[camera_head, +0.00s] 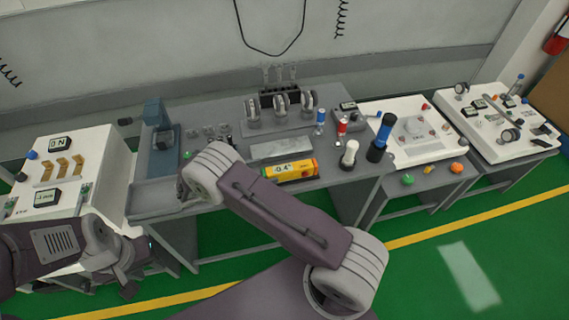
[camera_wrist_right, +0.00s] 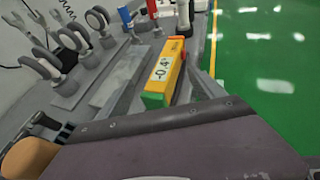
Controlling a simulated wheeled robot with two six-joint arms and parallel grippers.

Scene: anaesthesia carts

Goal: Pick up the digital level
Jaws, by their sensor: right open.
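The digital level (camera_head: 300,173) is a yellow box with a green end, an orange-red side and a display reading -0.4°. It lies near the front edge of the grey middle table. In the right wrist view the level (camera_wrist_right: 172,62) is ahead, right of centre. In the head view my right arm's links hide most of that gripper. My left gripper (camera_head: 125,278) is low at the left, by the left white cart; its jaws are unclear.
A grey flat plate (camera_head: 280,148) lies just behind the level. Caster wheels (camera_head: 281,105) stand behind that. A white-topped bottle (camera_head: 349,155) and a blue-black cylinder (camera_head: 380,138) stand right of the level. A blue-grey stand (camera_head: 161,140) is at the table's left. Green floor lies in front.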

